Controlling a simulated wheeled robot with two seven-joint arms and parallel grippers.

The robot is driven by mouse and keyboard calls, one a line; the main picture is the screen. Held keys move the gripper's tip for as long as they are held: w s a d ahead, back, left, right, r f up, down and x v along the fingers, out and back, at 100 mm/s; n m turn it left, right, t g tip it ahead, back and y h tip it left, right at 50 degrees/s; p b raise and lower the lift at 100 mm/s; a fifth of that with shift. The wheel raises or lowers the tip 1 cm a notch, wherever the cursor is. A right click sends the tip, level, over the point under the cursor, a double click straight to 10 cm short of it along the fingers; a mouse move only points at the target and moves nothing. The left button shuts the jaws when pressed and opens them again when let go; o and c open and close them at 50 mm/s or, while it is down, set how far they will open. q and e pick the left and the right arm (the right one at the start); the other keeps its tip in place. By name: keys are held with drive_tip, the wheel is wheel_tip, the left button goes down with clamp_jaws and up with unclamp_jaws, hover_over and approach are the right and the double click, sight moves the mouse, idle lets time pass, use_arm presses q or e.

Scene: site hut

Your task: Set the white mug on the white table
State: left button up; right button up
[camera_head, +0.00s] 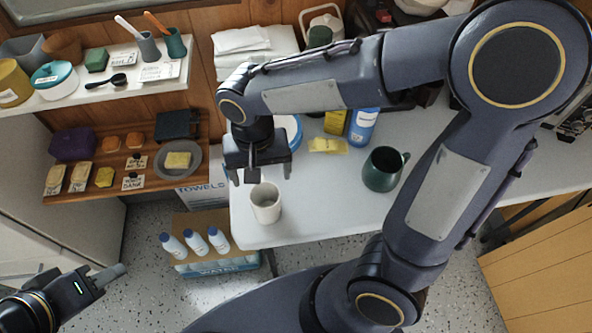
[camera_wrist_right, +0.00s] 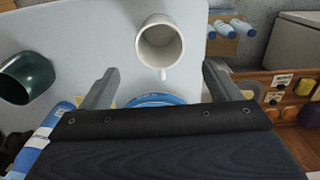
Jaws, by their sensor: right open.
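The white mug (camera_head: 266,204) stands upright on the white table (camera_head: 310,218), near its front left corner. In the right wrist view the mug (camera_wrist_right: 160,44) shows its open, empty inside, with its handle pointing toward my gripper. My right gripper (camera_head: 261,177) is open and empty, just behind the mug in the head view. In the right wrist view the fingertips (camera_wrist_right: 161,74) are apart with nothing between them, and the mug lies beyond them. My left gripper (camera_head: 106,276) is at the lower left over the floor, away from the table; its jaw gap is not clear.
A dark green mug (camera_head: 384,169) stands right of the white mug. A yellow sponge (camera_head: 327,145), a blue bottle (camera_head: 363,127) and a blue-rimmed dish (camera_head: 291,130) are behind. A crate with white bottles (camera_head: 219,240) stands on the floor left of the table. Shelves line the left wall.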

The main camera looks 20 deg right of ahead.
drive_tip(key=s+d+r+n+t+y, duration=0.1)
drive_tip(key=s+d+r+t+y, duration=0.2)
drive_tip(key=s+d, duration=0.7)
drive_tip(key=s+r+t, duration=0.1)
drive_tip(key=t, duration=0.1)
drive_tip(key=shift+d+r+n+t+y, duration=0.3)
drive_tip(key=shift+d+r+y, duration=0.05)
drive_tip(key=shift+r+y, duration=0.05)
